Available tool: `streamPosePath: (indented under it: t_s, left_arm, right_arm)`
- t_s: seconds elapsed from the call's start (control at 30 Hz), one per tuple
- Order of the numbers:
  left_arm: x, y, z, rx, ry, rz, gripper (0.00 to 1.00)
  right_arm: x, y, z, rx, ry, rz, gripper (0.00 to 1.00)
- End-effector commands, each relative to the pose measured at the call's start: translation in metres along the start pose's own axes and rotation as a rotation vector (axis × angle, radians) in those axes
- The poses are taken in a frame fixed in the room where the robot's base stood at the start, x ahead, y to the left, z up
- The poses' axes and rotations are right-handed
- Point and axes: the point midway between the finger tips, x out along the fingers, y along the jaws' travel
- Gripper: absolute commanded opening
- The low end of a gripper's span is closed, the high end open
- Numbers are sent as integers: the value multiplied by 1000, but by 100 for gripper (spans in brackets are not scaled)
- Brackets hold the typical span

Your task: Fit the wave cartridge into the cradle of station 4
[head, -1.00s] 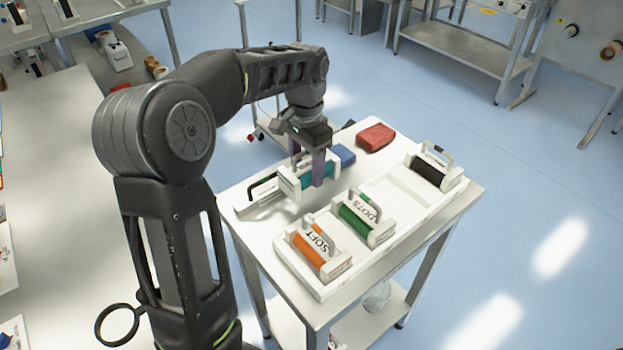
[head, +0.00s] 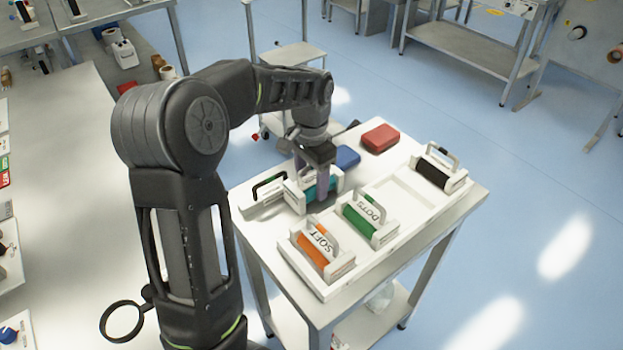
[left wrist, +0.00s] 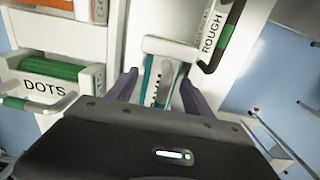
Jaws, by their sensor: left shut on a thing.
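My left gripper (head: 313,185) is shut on the wave cartridge (head: 294,197), a white frame with a teal roller. It is over the table just behind the rack; I cannot tell whether it touches the table. In the left wrist view, the teal-and-white cartridge (left wrist: 151,72) shows between the purple-grey fingers (left wrist: 158,87). The white rack (head: 322,286) holds an orange SOFT cartridge (head: 313,246), a green DOTS cartridge (head: 361,217) and a black-roller cartridge (head: 440,175). An empty cradle (head: 402,195) lies between the green and black ones. My right gripper is not in view.
A ROUGH cartridge with a black handle (head: 268,188) lies left of the held one; it also shows in the left wrist view (left wrist: 213,40). A blue block (head: 347,158) and a red block (head: 380,138) sit at the table's back. Blue floor surrounds the table.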

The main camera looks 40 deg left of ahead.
Motion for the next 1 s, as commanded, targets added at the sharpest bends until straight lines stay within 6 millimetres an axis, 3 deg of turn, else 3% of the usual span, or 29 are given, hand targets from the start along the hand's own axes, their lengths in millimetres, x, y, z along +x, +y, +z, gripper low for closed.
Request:
streamPosePath:
  t_s: [0.07, 0.1, 0.3, 0.73, 1.0]
  left_arm:
    - [3, 0, 0, 0, 2, -1, 0]
    - [2, 0, 0, 0, 0, 0, 62]
    - [2, 0, 0, 0, 0, 0, 79]
    - [-4, 0, 0, 0, 1, 0, 82]
    - [-47, 0, -2, 1, 5, -2, 82]
  right_arm:
    - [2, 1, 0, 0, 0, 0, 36]
    - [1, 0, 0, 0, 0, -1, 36]
    - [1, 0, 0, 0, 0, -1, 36]
    - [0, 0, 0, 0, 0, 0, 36]
    - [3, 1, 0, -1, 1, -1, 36]
